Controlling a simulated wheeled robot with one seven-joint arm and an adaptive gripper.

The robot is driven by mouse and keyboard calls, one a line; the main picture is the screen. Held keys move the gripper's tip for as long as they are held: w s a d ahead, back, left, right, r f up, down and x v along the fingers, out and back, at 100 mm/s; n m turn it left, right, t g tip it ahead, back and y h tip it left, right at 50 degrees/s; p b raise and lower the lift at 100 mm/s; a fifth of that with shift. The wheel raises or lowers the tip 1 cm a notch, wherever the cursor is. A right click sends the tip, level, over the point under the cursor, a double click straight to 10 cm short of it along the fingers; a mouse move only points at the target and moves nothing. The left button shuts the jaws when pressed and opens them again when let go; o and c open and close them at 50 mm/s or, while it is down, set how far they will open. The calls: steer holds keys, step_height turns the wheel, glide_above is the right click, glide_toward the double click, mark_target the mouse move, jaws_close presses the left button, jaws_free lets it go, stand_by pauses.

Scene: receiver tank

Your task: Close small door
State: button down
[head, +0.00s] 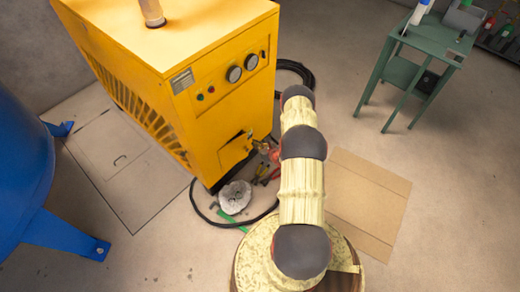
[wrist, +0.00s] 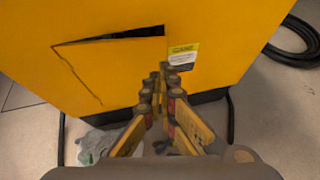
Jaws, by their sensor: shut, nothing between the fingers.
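The small door (head: 235,152) is a yellow flap low on the front of the yellow machine (head: 215,100). It stands slightly ajar. In the wrist view the door (wrist: 110,70) shows a dark wedge-shaped gap along its top, widest at the right. My gripper (head: 264,148) is at the machine's front, just right of the door. I cannot tell whether the tips touch the door.
A crumpled grey-white cloth (head: 235,196), a green-handled tool (head: 232,221) and a black hose (head: 205,214) lie on the floor below. Flat cardboard (head: 365,200) lies to the right. A blue tank (head: 20,160) stands left, a green table (head: 430,45) back right.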

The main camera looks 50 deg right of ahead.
mark_target(246, 137)
steer(key=shift+w+d+f+b, duration=0.15)
steer(key=shift+w+b, duration=0.15)
steer(key=shift+w, duration=0.6)
steer(key=shift+w+d+f+b, duration=0.15)
steer(key=shift+w+b, duration=0.2)
steer(key=shift+w, duration=0.6)
steer(key=shift+w+d+f+b, duration=0.15)
steer(key=shift+w+b, duration=0.15)
steer(key=shift+w, duration=0.6)
steer(key=shift+r, duration=0.1)
